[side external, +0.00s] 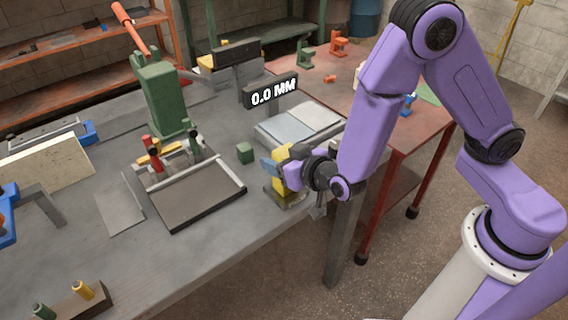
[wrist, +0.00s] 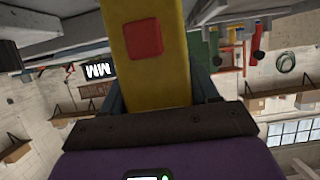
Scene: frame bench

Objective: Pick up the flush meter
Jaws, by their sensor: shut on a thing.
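The flush meter appears to be the yellow body (side external: 281,161) near the bench's front right edge. In the wrist view it is a long yellow bar (wrist: 155,80) with a red square on its face. My gripper (side external: 277,166) is shut on it, with one blue-grey finger on each side in the wrist view. Below it in the side view is a low yellow block with a dark base (side external: 285,198). I cannot tell whether the meter touches that block. My gripper hides part of the meter, and its ends are not clear.
Pale plates (side external: 300,123) lie beyond my gripper. To the left are a small green cube (side external: 244,152), a framed tray (side external: 200,198) and a green press (side external: 160,100). A red table (side external: 338,85) stands at the right.

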